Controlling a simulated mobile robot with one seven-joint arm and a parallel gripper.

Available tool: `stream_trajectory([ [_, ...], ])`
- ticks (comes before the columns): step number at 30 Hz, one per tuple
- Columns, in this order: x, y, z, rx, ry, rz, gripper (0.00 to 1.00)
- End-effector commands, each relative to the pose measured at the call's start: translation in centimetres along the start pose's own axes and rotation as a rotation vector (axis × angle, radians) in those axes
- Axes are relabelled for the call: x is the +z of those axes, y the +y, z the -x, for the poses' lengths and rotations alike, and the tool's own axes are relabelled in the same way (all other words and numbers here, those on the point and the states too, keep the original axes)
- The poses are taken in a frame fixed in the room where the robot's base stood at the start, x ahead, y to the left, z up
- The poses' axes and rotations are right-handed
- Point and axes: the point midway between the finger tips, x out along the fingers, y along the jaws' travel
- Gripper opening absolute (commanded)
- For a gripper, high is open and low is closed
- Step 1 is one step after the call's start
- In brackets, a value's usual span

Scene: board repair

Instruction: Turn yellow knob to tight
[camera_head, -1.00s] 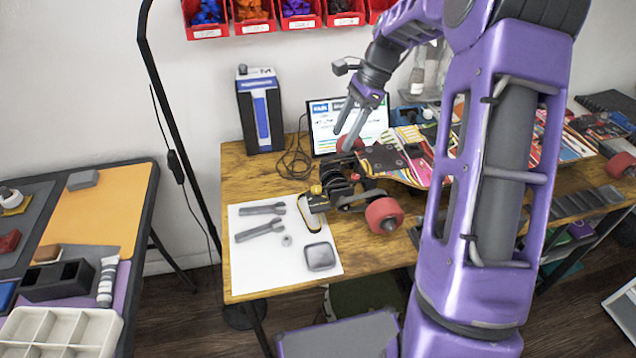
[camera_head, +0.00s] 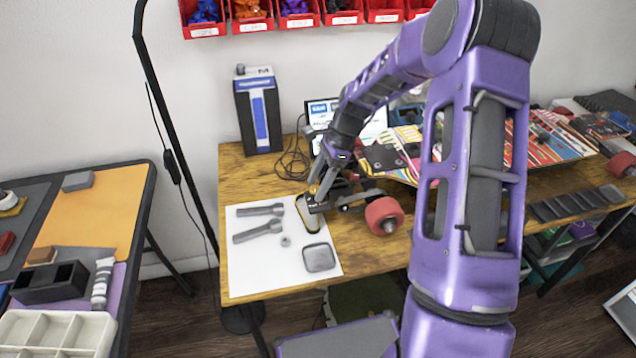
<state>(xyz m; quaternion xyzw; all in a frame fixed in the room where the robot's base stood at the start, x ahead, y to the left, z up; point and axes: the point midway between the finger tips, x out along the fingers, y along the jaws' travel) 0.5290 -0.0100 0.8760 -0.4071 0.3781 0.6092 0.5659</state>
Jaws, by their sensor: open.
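The yellow knob (camera_head: 312,189) shows as a small yellow patch on the black truck assembly of the skateboard (camera_head: 392,160), at the left end of the board. My gripper (camera_head: 318,193) reaches down from the upper right, with its fingertips right at the knob. The jaws are open. The fingers hide most of the knob, and I cannot tell whether they touch it or straddle it. A red wheel (camera_head: 383,214) of the truck sits just to the right.
A white sheet (camera_head: 262,277) holds wrenches (camera_head: 258,231), a small nut and a grey square piece (camera_head: 319,257). Behind stand a blue-and-grey box (camera_head: 259,112) and a screen (camera_head: 322,112). A black lamp pole (camera_head: 172,117) rises left of the wooden table.

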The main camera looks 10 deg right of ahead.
Motion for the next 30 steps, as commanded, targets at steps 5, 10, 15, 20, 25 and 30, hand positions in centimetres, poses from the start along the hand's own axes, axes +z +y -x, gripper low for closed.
stream_trajectory([
  [5, 0.02, 0.0, 0.02, 0.0, 0.0, 0.0, 0.62],
  [10, 0.02, 0.0, 0.04, 0.0, 0.0, 0.0, 0.31],
  [15, 0.01, -0.01, 0.05, 0.0, 0.0, 0.0, 0.01],
  [20, 0.01, -0.01, 0.06, 0.0, 0.0, 0.0, 0.0],
  [25, 0.04, -0.03, 0.11, 0.005, 0.0, 0.012, 0.0],
  [30, 0.1, -0.12, 0.22, 0.026, 0.0, 0.064, 0.0],
])
